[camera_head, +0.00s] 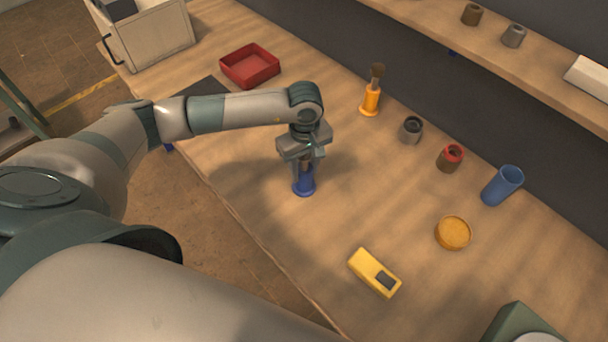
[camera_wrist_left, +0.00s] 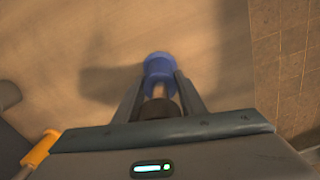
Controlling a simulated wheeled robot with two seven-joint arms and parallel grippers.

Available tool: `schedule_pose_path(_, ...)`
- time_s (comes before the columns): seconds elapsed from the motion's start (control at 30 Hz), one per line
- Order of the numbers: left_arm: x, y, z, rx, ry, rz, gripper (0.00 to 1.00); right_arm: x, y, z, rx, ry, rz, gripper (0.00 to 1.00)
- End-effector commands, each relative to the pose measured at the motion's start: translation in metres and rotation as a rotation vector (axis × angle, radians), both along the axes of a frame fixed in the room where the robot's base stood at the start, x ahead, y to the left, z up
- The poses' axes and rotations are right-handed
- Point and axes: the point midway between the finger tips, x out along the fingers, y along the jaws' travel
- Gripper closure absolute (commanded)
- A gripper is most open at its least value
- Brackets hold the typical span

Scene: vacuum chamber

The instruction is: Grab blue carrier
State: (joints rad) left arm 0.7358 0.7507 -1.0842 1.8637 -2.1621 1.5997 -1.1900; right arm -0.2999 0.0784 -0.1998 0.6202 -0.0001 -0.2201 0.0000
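The blue carrier (camera_head: 304,186) stands upright on the wooden bench, with a wide round foot and a narrower upper part. My left gripper (camera_head: 304,165) points straight down over it, with its fingers on either side of the upper part. In the left wrist view the blue carrier (camera_wrist_left: 159,68) shows at the fingertips, and its dark top lies between the fingers of my left gripper (camera_wrist_left: 162,82). Whether the fingers press on it or stand slightly apart cannot be told. My right gripper is not in view.
An orange carrier (camera_head: 370,101) with a brown top stands behind, toward the wall. A red tray (camera_head: 250,66) lies at the back left. A yellow device (camera_head: 374,272), a round yellow dish (camera_head: 453,233) and a blue cup (camera_head: 502,186) are to the right. Bench around the carrier is clear.

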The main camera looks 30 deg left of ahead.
Motion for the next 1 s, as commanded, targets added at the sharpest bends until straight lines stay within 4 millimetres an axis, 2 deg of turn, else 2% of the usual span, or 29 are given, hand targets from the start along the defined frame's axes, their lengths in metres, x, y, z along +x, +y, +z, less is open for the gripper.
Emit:
schedule_pose_path(0.47, 0.001, 0.0, 0.007, -0.001, -0.003, 0.0, 1.0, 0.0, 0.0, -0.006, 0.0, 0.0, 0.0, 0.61)
schedule_pose_path(0.73, 0.002, 0.0, 0.037, 0.0, -0.008, -0.002, 1.0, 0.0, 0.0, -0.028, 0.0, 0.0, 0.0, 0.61)
schedule_pose_path(1.0, -0.02, -0.044, 0.066, -0.003, -0.008, -0.008, 1.0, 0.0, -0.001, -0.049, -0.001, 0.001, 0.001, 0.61)
